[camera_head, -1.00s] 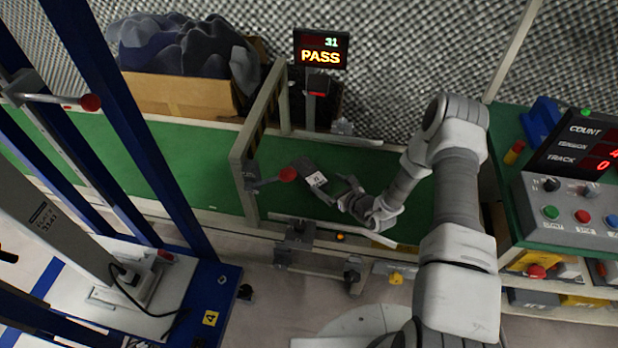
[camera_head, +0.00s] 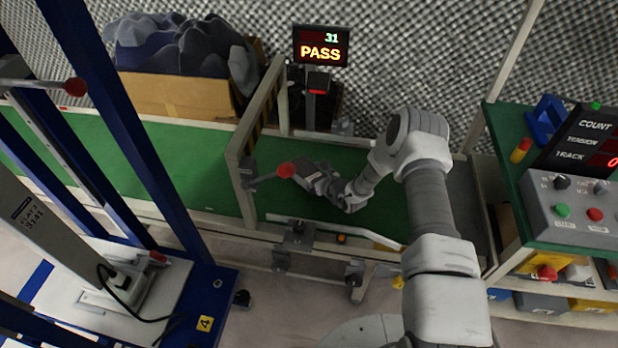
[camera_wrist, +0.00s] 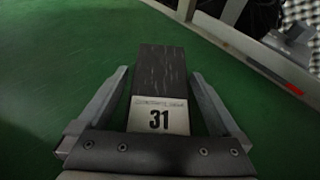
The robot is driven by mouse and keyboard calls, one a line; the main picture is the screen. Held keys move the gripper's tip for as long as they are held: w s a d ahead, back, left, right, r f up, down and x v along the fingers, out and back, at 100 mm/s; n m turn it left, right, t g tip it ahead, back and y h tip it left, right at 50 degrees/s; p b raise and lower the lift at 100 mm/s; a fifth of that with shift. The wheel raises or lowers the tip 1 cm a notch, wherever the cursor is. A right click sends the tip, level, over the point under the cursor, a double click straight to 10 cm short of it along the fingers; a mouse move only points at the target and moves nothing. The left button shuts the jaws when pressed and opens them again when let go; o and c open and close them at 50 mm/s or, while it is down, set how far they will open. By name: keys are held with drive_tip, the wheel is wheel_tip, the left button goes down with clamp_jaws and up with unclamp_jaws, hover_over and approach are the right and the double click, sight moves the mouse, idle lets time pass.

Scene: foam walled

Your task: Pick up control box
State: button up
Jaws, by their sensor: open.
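A dark oblong box with a white label reading 31 (camera_wrist: 161,75) lies on the green belt; I take it as the control box. In the wrist view my gripper (camera_wrist: 160,90) is open, with one finger on each side of the box. Gaps show between the fingers and its sides. The label end is near the palm. In the head view my gripper (camera_head: 322,182) is low over the belt, and the box there is mostly hidden by it.
The green belt (camera_head: 190,160) runs across under a frame (camera_head: 240,165) with a red-knobbed lever (camera_head: 285,171) close to my gripper. A PASS display (camera_head: 320,47) stands behind. A grey button panel (camera_head: 575,210) is on the right bench. Blue posts stand left.

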drive_tip(key=c, duration=1.6)
drive_tip(key=shift+r, duration=0.1)
